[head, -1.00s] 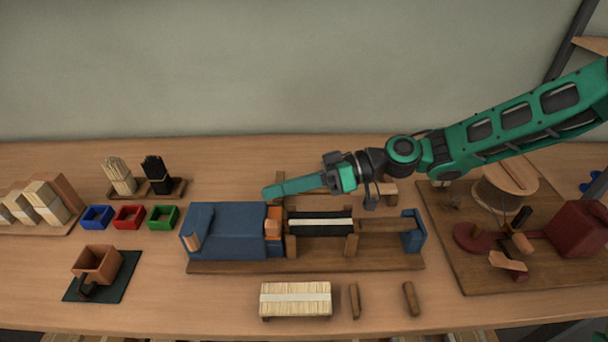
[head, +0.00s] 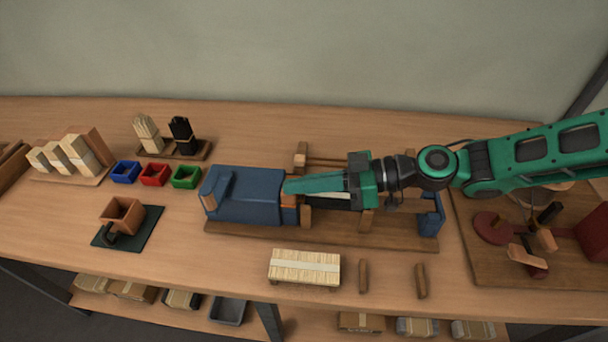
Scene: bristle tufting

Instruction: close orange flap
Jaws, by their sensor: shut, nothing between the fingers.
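The orange flap (head: 289,213) is on the right end of the blue machine block (head: 245,196), and only a small part of it shows below my fingers. My gripper (head: 286,187) is shut and empty. Its green fingers point left, with the tips at the flap and the block's right edge; I cannot tell whether they touch. My fingers and wrist cover the flap's upper part and most of the black and cream strip to its right. Whether the flap is open or closed is hidden.
The machine stands on a brown base board (head: 330,234) with a blue end stop (head: 430,214) at right. A bristle bundle (head: 304,267) and two wooden pegs lie in front. Blue, red and green trays (head: 185,177) stand left. The table behind the machine is mostly clear.

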